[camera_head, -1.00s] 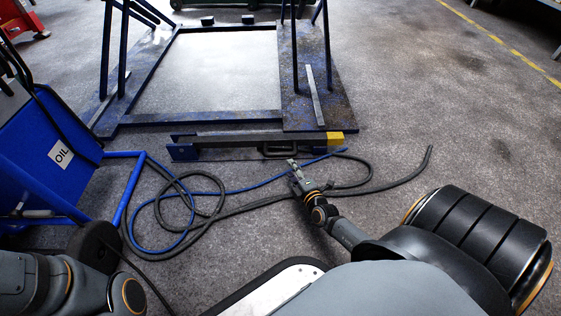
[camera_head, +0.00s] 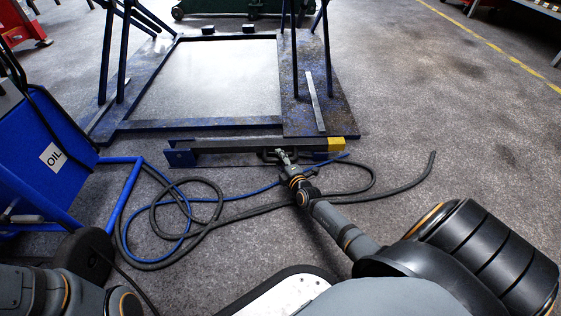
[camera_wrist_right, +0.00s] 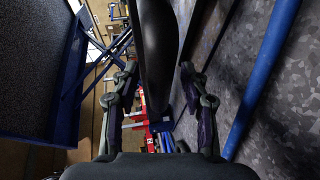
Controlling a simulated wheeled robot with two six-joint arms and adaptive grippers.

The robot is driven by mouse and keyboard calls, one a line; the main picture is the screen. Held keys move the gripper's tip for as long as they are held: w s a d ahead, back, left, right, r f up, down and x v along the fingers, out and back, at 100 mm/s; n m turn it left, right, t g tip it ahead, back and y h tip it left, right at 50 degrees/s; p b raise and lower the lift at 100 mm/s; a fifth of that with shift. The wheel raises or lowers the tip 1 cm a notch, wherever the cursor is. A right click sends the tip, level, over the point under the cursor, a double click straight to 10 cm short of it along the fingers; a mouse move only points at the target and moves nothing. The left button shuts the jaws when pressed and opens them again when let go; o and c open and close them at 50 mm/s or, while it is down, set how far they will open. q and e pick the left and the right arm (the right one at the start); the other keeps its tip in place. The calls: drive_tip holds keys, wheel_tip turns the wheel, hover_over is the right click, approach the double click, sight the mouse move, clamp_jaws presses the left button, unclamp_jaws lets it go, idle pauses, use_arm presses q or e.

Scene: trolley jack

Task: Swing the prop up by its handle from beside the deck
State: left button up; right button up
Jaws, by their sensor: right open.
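The prop (camera_head: 225,146) is a long dark bar with a yellow end. It lies low along the near side of the blue deck (camera_head: 331,118). Its black handle (camera_head: 266,156) is on the side facing me. My right gripper (camera_head: 284,157) is at the right part of this handle. In the right wrist view the open fingers of the gripper (camera_wrist_right: 158,80) stand on either side of the thick black handle (camera_wrist_right: 154,45), with gaps on both sides. My left arm shows at the bottom left in the head view, but its gripper is out of frame.
Blue and dark hoses (camera_head: 205,205) lie looped on the floor in front of the prop. A blue oil unit (camera_head: 40,150) with a tubular frame stands at the left. Blue posts (camera_head: 295,50) rise from the deck. The floor to the right is mostly clear.

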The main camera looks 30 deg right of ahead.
clamp_jaws()
idle(0.4)
drive_tip(key=shift+r+p, duration=0.35)
drive_tip(key=shift+p, duration=0.3)
drive_tip(key=shift+r, duration=0.1)
drive_tip(key=shift+r, duration=0.1)
